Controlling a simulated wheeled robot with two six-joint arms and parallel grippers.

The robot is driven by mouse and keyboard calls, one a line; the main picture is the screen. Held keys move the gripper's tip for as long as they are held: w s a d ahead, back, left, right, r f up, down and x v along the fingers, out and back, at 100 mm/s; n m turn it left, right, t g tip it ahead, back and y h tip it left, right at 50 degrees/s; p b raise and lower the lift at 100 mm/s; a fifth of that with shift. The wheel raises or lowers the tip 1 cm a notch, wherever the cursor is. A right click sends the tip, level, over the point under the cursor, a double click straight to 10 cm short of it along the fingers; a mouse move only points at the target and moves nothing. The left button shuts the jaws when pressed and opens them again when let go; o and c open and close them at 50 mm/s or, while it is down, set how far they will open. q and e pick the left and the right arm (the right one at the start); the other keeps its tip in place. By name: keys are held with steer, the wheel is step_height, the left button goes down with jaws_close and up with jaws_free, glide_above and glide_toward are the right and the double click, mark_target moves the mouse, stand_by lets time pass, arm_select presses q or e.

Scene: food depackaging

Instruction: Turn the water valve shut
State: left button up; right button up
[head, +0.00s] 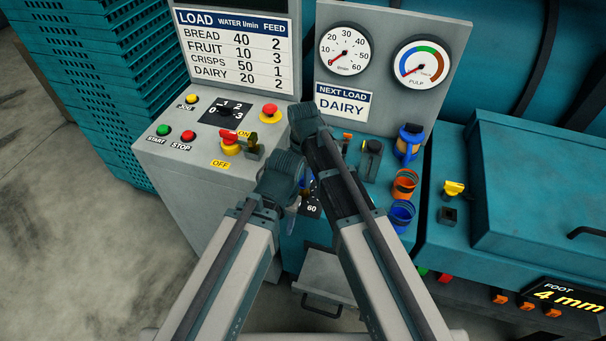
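The water valve (312,208) is mostly hidden beneath my two arms; a bit of blue and a dark scale plate with "60" show between them. My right gripper (322,168) is at the dark end of the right arm, above the valve area; its fingertips are hidden, so I cannot tell whether it touches the valve. My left gripper (290,200) is largely hidden behind its own wrist, left of the plate. The water gauge (343,50), marked 0 to 60, has its red needle at the low end.
A load chart (235,50) and "NEXT LOAD DAIRY" sign (343,103) stand behind.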

steer(key=shift+r, duration=0.15)
step_height(320, 180, up, 14)
steer(key=p, duration=1.4)
steer(key=shift+f, duration=0.25)
steer(key=s+d+m, duration=0.5)
steer(key=d+m, duration=0.4)
steer(key=m, duration=0.3)
steer(key=s+d+m, duration=0.6)
steer(key=d+m, duration=0.2)
steer(key=m, duration=0.3)
steer(key=s+a+f+n+b, duration=0.1)
steer(key=s+a+f+b, duration=0.1)
steer(key=a+f+b, duration=0.1)
steer(key=s+a+f+n+h+b, duration=0.1)
steer(key=s+a+f+n+b, duration=0.1)
steer(key=a, duration=0.6)
step_height(320, 180, down, 3)
steer(key=s+b, duration=0.1)
steer(key=b, duration=0.2)
steer(key=shift+s+r, duration=0.2)
steer(key=shift+s, duration=0.15)
